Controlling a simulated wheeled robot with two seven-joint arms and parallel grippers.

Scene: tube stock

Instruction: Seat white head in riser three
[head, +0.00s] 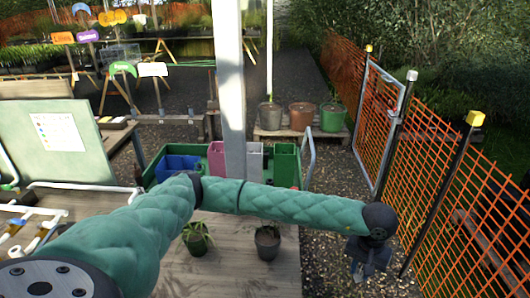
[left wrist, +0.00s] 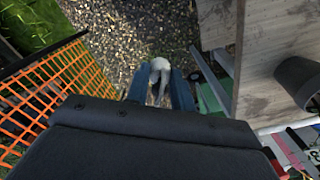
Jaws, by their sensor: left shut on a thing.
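My left arm reaches across the head view to the right, and my left gripper (head: 368,262) hangs over the gravel beside the orange fence. In the left wrist view its two blue fingers are shut on a white head (left wrist: 159,66), with gravel below. The head view does not show the white head clearly. White pipes (head: 80,186) lie at the left of the head view, with small yellow and blue parts among them. My arm hides part of that area, and I cannot tell which riser is number three. My right gripper is not in view.
An orange mesh fence (head: 441,180) with capped posts stands on the right. A green tray (head: 290,160) of coloured bins stands behind my arm by a grey post (head: 229,80). Potted plants (head: 267,243) stand on the wooden deck. A green board (head: 55,137) stands at left.

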